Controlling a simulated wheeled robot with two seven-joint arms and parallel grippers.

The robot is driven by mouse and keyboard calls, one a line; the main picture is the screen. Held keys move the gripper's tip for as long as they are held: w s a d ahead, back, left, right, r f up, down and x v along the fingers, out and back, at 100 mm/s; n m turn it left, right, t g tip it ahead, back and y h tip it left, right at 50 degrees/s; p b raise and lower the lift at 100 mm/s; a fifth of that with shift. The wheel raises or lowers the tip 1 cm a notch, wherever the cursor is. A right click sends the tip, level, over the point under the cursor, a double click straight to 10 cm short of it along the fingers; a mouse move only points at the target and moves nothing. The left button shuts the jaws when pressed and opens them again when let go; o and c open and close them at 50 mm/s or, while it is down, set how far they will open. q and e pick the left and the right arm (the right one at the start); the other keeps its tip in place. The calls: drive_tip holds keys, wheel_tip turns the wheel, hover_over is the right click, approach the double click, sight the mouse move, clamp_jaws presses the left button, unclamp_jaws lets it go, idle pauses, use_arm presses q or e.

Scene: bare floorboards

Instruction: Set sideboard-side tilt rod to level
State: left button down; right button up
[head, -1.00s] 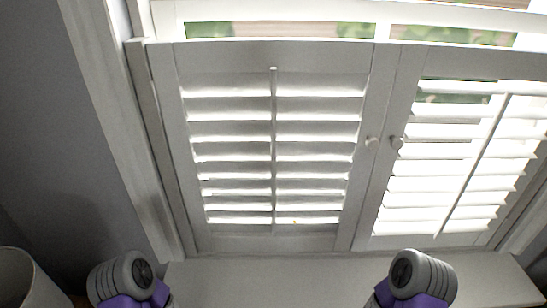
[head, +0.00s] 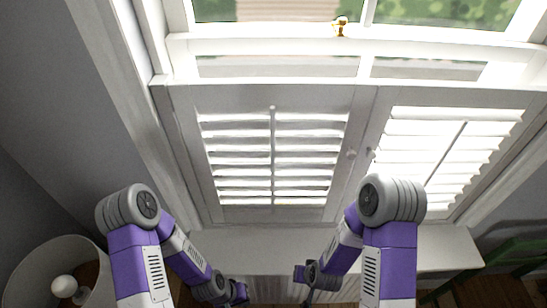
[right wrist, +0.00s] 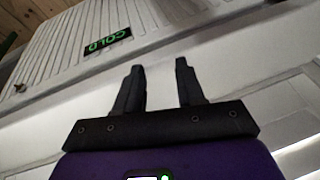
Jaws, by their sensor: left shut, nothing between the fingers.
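Two white shutter panels cover the lower window in the head view. The left panel has a slim tilt rod (head: 273,155) down the middle of its slats, with light between them. The right panel has its own tilt rod (head: 446,153), with brighter gaps. I cannot tell which is on the sideboard side, as no sideboard is clearly seen. My left gripper (head: 238,293) is low in the head view, shut and empty, well below the panels. My right gripper (right wrist: 158,66) is open and empty in the right wrist view, its two dark fingers apart.
Small knobs (head: 351,154) sit where the panels meet. A white sill (head: 250,240) runs below. A ribbed white radiator (right wrist: 62,50) has a green "COLD" display (right wrist: 107,42). A round lampshade (head: 30,268) stands lower left; green furniture (head: 515,256) is at right.

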drive_tip(key=w+a+r+n+t+h, duration=0.1)
drive_tip(key=w+a+r+t, duration=0.1)
drive_tip(key=w+r+t, duration=0.35)
drive_tip(key=t+h+p, duration=0.1)
drive_tip(key=t, duration=0.8)
approach(273, 165)
drive_tip(key=w, duration=0.1)
drive_tip(key=w+p, duration=0.1)
drive_tip(key=w, duration=0.6)
drive_tip(key=shift+w+r, duration=0.15)
clamp_jaws()
